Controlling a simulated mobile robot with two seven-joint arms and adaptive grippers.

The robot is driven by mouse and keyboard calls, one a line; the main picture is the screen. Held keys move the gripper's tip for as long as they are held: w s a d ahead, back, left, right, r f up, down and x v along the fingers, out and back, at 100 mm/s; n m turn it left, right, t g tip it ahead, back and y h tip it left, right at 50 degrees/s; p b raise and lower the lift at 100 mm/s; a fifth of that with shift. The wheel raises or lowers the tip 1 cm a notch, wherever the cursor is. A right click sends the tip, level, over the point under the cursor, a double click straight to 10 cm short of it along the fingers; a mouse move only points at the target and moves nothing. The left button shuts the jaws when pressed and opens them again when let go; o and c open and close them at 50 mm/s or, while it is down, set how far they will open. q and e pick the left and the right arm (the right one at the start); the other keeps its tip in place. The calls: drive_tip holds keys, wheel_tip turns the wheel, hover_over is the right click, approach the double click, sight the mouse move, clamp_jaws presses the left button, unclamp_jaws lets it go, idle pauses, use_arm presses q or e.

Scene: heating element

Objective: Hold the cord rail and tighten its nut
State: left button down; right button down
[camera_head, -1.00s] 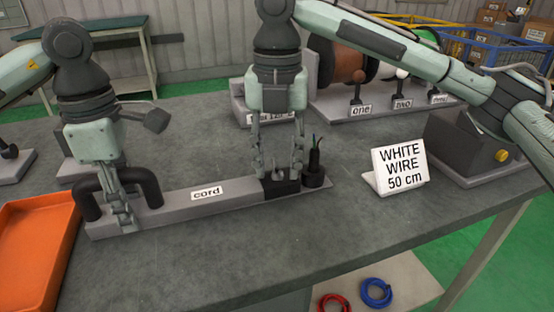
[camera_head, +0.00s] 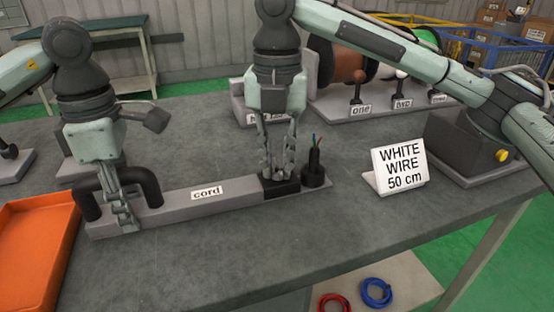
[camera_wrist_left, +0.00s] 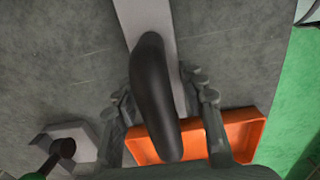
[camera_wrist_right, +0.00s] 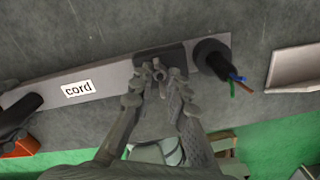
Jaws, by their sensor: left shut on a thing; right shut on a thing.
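The cord rail (camera_head: 172,205) is a long grey bar labelled "cord" on the table. A black handle (camera_head: 150,188) arches over its left end; it also shows in the left wrist view (camera_wrist_left: 155,95). My left gripper (camera_head: 122,208) is shut on this handle, with a finger on either side. At the rail's right end is a black block (camera_wrist_right: 178,54) with a small grey nut (camera_wrist_right: 158,70) at its front. My right gripper (camera_wrist_right: 156,84) points down at the block and is shut on the nut, whose far part is partly hidden by the fingers.
A black cord end (camera_head: 314,165) with coloured wires stands upright just right of the black block. A "WHITE WIRE 50 cm" sign (camera_head: 400,167) stands further right. An orange tray (camera_head: 35,245) lies left of the rail. Wire spools (camera_head: 345,62) stand behind. The table front is clear.

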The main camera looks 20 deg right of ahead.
drive_tip(key=m, duration=0.3)
drive_tip(key=shift+m, duration=0.4)
drive_tip(key=m, duration=0.4)
drive_tip(key=shift+m, duration=0.3)
drive_tip(key=m, duration=0.4)
drive_tip(key=shift+m, duration=0.3)
drive_tip(key=m, duration=1.3)
drive_tip(key=shift+m, duration=0.3)
drive_tip(key=m, duration=0.4)
drive_tip(key=shift+m, duration=2.1)
